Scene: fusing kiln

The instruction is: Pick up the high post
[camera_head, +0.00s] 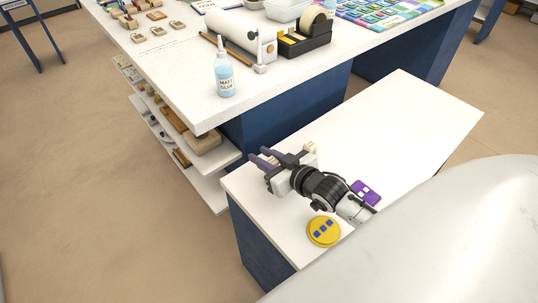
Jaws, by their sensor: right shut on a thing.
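My right gripper (264,161) is over the left end of the low white bench, with its dark fingers pointing to the upper left. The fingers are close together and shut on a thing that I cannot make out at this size. I cannot identify the high post for sure. A small cream piece (309,148) shows just behind the gripper's body; I cannot tell whether it is a post. My left gripper is not in view.
On the low bench (410,115), a yellow disc (323,231) with blue squares and a purple tile (366,192) lie by my right arm. The taller table (165,65) carries a glue bottle (224,75) and a tape dispenser (305,38). The bench's far right is clear.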

